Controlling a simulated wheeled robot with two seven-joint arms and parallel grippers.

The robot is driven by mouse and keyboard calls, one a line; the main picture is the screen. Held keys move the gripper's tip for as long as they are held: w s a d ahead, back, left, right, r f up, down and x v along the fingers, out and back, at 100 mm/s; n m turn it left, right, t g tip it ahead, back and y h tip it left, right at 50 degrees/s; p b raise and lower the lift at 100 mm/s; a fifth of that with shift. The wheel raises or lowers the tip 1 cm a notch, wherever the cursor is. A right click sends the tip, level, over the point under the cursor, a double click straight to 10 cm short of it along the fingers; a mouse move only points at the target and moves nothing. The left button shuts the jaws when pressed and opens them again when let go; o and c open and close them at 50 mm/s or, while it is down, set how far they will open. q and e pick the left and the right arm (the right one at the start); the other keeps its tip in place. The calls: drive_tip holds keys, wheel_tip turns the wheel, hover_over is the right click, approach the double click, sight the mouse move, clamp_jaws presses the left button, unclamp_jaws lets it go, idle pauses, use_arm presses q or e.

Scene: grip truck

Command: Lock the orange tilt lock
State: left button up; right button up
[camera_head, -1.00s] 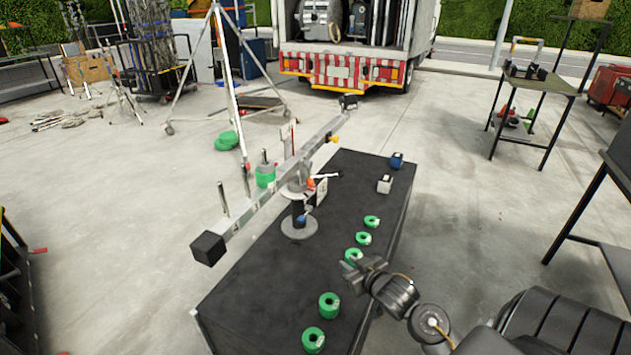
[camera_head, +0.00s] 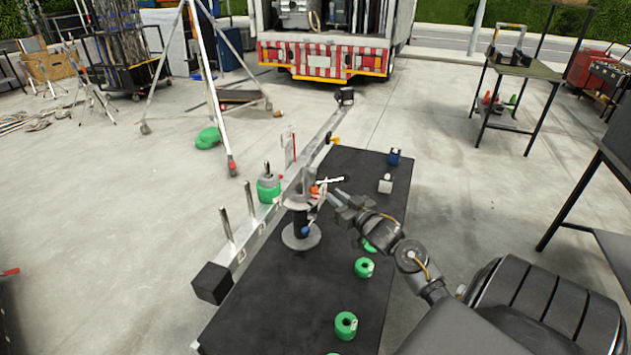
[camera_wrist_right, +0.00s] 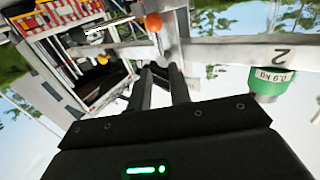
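The orange tilt lock (camera_head: 314,189) is a small knob at the pivot, where the long grey beam (camera_head: 240,259) meets its post on the black table. The right wrist view shows a gap between the fingers (camera_wrist_right: 163,75), with nothing held. I cannot tell whether the lock is set. My left gripper is not in view.
Several green ring weights (camera_head: 346,325) lie along the right of the black table (camera_head: 270,315). A green weight (camera_head: 268,190) sits on a beam peg. A blue block (camera_head: 394,158) and a white block (camera_head: 385,184) stand at the table's back right. A white handle (camera_head: 329,180) juts near the fingers.

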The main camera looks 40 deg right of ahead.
drive_tip(key=w+d+p, duration=0.1)
drive_tip(key=w, duration=0.8)
drive_tip(key=shift+w, duration=0.15)
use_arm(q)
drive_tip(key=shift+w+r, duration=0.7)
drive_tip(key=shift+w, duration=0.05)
use_arm(e)
clamp_jaws()
